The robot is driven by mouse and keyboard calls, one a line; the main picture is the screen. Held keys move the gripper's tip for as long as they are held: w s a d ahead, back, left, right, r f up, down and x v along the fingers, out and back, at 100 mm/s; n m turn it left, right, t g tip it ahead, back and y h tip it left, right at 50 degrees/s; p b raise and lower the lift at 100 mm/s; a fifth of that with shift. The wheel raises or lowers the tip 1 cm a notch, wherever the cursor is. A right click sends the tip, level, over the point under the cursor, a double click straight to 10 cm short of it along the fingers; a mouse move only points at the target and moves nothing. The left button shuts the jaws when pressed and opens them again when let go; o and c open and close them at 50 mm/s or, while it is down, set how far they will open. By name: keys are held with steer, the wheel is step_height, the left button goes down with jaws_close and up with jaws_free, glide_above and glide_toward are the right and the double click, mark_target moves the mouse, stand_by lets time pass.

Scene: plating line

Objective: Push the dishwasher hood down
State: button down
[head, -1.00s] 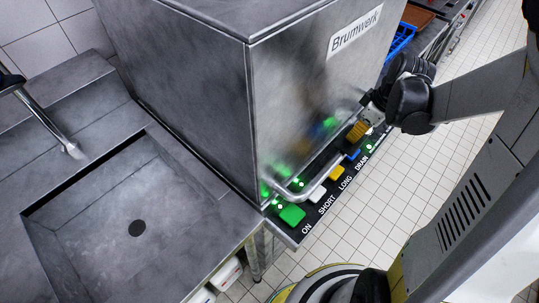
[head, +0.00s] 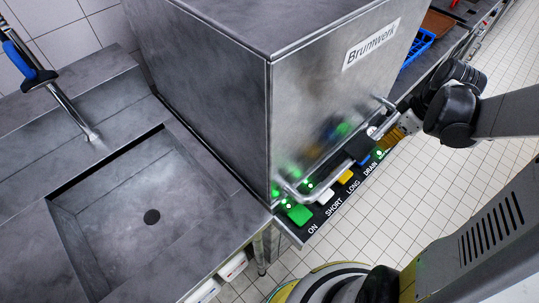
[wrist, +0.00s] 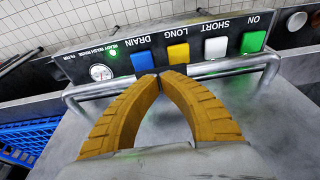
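The dishwasher hood (head: 330,85) is a steel box labelled Brumwerk. Its lower edge sits close to the control panel (head: 322,215), and no opening shows beneath it. A bar handle (head: 325,180) runs along the lower front of the hood; it also crosses the wrist view (wrist: 230,69). My gripper (head: 366,148) is in front of the hood with its tips at the bar. In the wrist view my gripper (wrist: 158,78) has both yellow ribbed fingers bowed together, tips meeting at the bar. I see nothing held between them; exact contact with the bar is unclear.
A steel sink (head: 110,215) with a spray tap (head: 72,108) lies left of the hood. A blue rack (head: 418,46) is beyond it, also low left in the wrist view (wrist: 28,138). The panel buttons lie just past my fingertips. Open tiled floor is at right.

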steer(key=s+d, duration=0.5)
steer(key=s, duration=0.1)
steer(key=shift+s, duration=0.2)
stand_by(0.5)
steer(key=a+r+m+t+h+b, duration=0.1)
steer(key=a+r+m+t+b, duration=0.1)
steer(key=a, duration=0.8)
steer(key=a+r+m+t+b, duration=0.3)
steer(key=a+m+b, duration=0.2)
steer(key=a, duration=0.6)
steer(key=shift+s+a+r+m+h, duration=0.2)
steer(key=shift+a+r+m+h, duration=0.1)
steer(key=shift+h, duration=0.1)
